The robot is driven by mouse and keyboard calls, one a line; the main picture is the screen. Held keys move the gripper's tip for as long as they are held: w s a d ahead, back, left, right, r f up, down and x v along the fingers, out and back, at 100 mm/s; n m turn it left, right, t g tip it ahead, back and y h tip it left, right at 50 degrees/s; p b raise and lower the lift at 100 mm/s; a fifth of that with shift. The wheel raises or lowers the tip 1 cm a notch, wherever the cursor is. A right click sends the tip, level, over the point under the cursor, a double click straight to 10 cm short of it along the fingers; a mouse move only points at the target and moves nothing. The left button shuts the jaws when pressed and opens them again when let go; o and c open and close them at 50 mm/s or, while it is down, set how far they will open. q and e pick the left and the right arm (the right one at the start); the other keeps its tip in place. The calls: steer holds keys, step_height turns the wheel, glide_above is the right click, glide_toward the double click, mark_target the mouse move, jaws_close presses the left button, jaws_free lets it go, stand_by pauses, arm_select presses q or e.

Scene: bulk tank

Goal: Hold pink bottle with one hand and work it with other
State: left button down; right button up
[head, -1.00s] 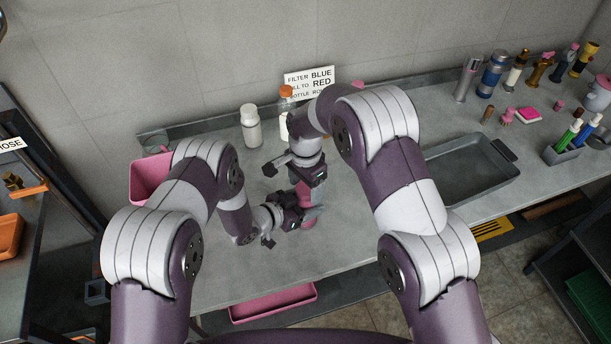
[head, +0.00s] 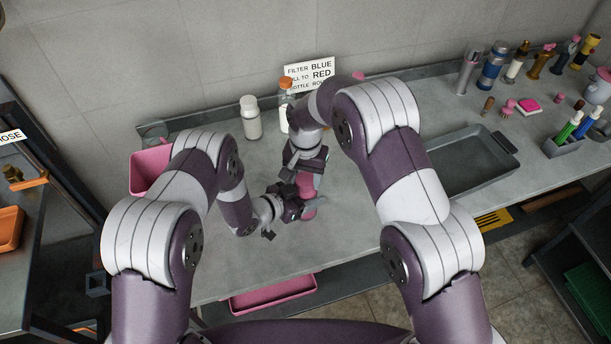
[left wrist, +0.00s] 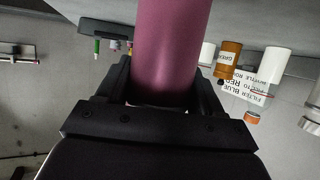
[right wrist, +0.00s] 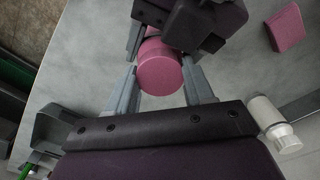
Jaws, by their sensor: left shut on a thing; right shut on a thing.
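The pink bottle (head: 306,186) stands upright near the front middle of the bench. My left gripper (head: 300,208) is shut around its lower body. In the left wrist view the pink bottle (left wrist: 172,50) rises between the left fingers. My right gripper (head: 306,172) is at the top of the same bottle, above the left one. In the right wrist view the round pink top (right wrist: 160,68) sits between the right fingers (right wrist: 163,85), which are shut on it. The left gripper hides part of the bottle's body there.
A pink bin (head: 150,172) is at left. A grey tray (head: 465,160) lies at right. Several tools stand at the far right. Bench is clear around the bottle.

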steer(key=o, duration=1.2)
steer(key=shift+c, duration=0.2)
